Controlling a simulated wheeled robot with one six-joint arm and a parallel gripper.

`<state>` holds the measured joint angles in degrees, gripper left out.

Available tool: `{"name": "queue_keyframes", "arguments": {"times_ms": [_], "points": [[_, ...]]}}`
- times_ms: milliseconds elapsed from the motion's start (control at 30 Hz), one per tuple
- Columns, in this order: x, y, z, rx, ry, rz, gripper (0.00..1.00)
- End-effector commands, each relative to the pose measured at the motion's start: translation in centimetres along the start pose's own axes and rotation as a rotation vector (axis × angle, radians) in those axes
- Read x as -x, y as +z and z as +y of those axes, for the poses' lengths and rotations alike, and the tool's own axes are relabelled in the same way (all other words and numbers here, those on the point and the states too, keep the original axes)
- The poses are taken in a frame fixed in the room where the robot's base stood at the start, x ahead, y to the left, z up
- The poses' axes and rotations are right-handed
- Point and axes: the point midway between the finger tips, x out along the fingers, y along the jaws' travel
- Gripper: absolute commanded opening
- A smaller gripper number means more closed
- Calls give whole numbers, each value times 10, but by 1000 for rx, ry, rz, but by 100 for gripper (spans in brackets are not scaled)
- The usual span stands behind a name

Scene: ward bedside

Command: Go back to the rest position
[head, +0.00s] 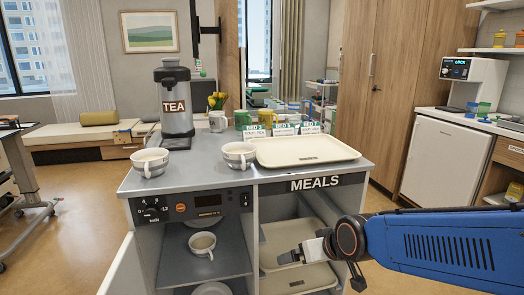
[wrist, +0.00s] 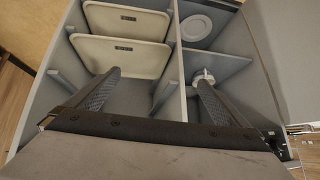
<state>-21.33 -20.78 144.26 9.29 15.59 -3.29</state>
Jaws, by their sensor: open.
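My gripper (head: 290,257) is open in front of the right-hand compartment under the MEALS label, at the end of my blue arm. In the wrist view my gripper (wrist: 158,80) has its two fingers wide apart with nothing held between them. Cream trays (head: 284,238) lie on shelves in that compartment; two trays also show in the wrist view (wrist: 118,55). A pale cup (head: 202,243) stands in the left compartment. In the wrist view a white cup (wrist: 203,75) is partly hidden by the right finger, and I cannot tell whether they touch.
An open door (head: 118,273) stands at the lower left. Floor is clear right of the counter.

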Motion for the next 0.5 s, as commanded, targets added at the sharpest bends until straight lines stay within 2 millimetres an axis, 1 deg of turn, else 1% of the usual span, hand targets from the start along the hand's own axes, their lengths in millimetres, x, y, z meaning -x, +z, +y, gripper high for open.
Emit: {"name": "queue_keyframes", "arguments": {"times_ms": [33,200,267,400,500], "points": [[15,5,12,-15,18,-11,100],[60,35,45,-60,76,-80,100],[76,47,55,-78,98,-105,100],[113,78,76,-124,153,-163,100],[137,101,86,-157,190,-204,100]]}}
